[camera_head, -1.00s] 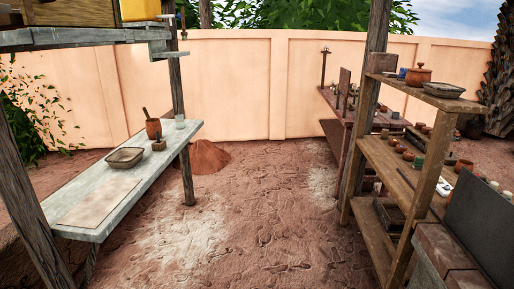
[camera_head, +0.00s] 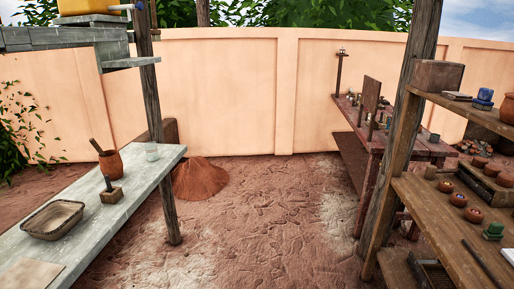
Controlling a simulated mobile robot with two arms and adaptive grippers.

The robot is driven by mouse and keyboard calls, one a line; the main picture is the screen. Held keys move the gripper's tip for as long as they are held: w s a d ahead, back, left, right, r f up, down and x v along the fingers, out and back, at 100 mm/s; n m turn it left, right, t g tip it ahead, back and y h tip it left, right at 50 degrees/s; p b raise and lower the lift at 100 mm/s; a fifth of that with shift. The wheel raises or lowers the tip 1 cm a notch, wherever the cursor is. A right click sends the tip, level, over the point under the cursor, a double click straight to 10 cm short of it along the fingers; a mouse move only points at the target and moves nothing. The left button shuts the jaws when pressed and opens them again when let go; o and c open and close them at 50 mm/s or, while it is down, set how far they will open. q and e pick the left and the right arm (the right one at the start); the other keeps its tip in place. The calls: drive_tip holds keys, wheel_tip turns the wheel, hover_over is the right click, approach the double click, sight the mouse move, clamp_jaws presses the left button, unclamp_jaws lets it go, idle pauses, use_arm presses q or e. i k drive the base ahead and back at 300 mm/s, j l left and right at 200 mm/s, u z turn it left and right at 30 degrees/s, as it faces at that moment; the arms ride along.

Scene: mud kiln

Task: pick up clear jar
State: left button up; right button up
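A small clear jar (camera_head: 152,152) stands upright near the far end of the pale grey bench (camera_head: 84,243) on the left. It is beside a terracotta pot (camera_head: 110,164) with a wooden handle sticking out of it. Neither of my grippers shows in the head view, so I cannot see whether they are open or shut.
A small block with an upright handle (camera_head: 111,194) and a shallow basin (camera_head: 54,219) share the bench. Wooden shelves (camera_head: 440,222) with small pots stand at the right. A dirt mound (camera_head: 200,178) lies beyond; the middle ground is open.

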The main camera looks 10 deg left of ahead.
sight(151, 147)
drive_tip(key=i+u, duration=0.1)
drive_tip(key=i, duration=0.8)
drive_tip(key=i+l+u, duration=0.1)
drive_tip(key=i, duration=0.75)
drive_tip(key=l, duration=0.1)
